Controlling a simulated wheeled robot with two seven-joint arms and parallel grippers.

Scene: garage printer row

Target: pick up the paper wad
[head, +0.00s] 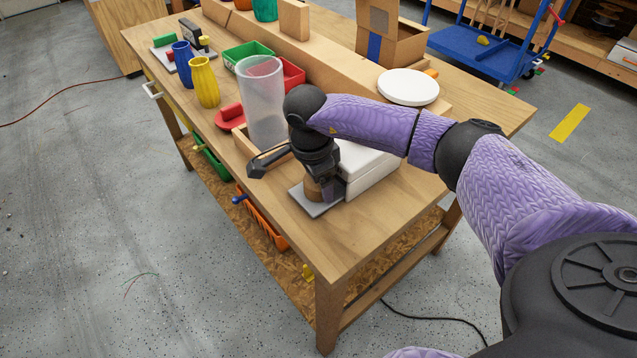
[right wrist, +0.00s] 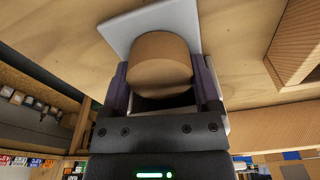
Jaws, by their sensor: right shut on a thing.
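The paper wad (head: 313,191) is a brown, rounded lump at the near right part of the wooden workbench. It is at the thin grey plate (head: 302,204); I cannot tell whether it touches the plate. My right gripper (head: 320,190) points down and is shut on the wad, partly hiding it in the head view. In the right wrist view the wad (right wrist: 160,60) sits between the two fingers (right wrist: 162,85), with the pale plate (right wrist: 120,32) behind it. My left gripper is not in view.
A white box (head: 372,178) stands right beside my right gripper. A tall translucent cylinder (head: 262,100) stands behind it. Yellow (head: 205,82) and blue (head: 183,64) vases and a white disc (head: 408,86) are farther back. The bench's front corner is clear.

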